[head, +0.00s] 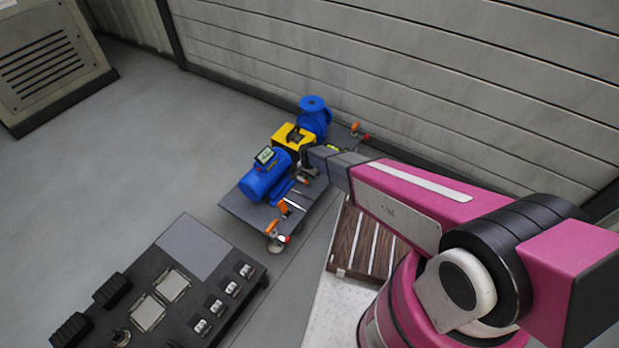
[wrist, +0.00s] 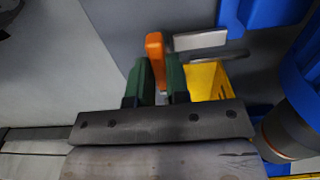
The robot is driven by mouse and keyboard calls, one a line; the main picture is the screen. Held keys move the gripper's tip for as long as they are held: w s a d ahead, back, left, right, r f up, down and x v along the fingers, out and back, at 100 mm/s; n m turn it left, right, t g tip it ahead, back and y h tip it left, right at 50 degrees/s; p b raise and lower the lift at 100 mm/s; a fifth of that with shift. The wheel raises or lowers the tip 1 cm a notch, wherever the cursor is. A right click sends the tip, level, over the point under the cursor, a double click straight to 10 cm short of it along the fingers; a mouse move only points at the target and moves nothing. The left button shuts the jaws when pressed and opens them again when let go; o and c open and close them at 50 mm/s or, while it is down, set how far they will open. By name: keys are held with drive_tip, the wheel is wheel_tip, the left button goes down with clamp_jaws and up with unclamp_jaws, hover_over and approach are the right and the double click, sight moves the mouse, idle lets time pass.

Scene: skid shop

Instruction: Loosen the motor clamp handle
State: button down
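In the wrist view an orange handle (wrist: 155,48) stands between the two green fingers of my gripper (wrist: 160,72). The fingers are close together and the handle fills the narrow gap, so my gripper looks shut on it. Which clamp I hold cannot be told from the head view.
A yellow guard (head: 286,136) and blue pump (head: 314,118) stand behind the motor; the guard also shows in the wrist view (wrist: 208,82). A dark control panel (head: 180,290) is at lower left. A slatted wooden surface (head: 362,245) is beside my base. Open floor lies left.

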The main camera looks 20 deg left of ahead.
drive_tip(key=shift+n, duration=2.9)
drive_tip(key=shift+n, duration=1.4)
